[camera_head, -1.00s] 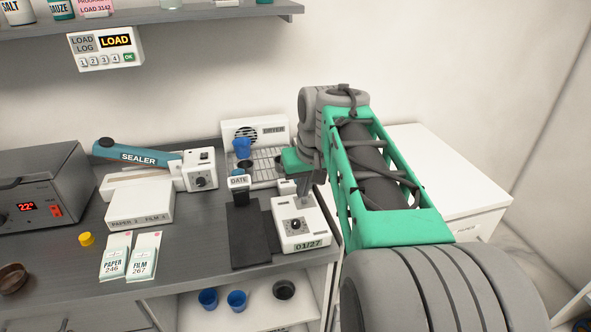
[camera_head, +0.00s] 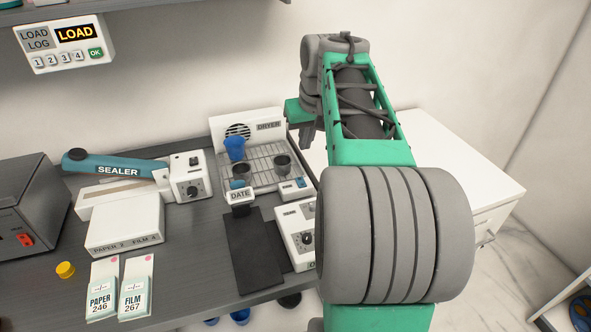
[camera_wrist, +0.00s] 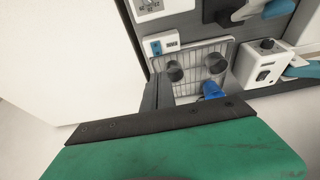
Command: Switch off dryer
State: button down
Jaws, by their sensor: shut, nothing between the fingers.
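The dryer is a white unit with a round vent and a DRYER label on its back panel (camera_head: 251,127) and a wire rack in front. On the rack are a blue cup (camera_head: 234,148) and dark cups (camera_head: 282,164). A small white box with a blue part (camera_head: 292,188) sits at the rack's front right corner; it also shows in the wrist view (camera_wrist: 161,45). I cannot read its switch state. My gripper (camera_head: 306,140) is shut and empty, raised at the dryer's right side. In the wrist view its fingers (camera_wrist: 158,92) point toward the rack's edge.
A white dial device (camera_head: 297,240) stands in front, partly behind my arm. A DATE stamp (camera_head: 240,196) and black pad (camera_head: 250,258) lie beside it. The sealer (camera_head: 115,168) is left. A white cabinet (camera_head: 450,170) stands right. A LOAD panel (camera_head: 66,42) hangs above.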

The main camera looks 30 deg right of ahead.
aim_at(298, 179)
jog(key=x, duration=0.9)
jog(key=p+x, duration=0.1)
jog(key=x, duration=0.4)
jog(key=shift+s+f, duration=0.1)
jog(key=shift+s, duration=0.2)
jog(key=shift+a, duration=0.1)
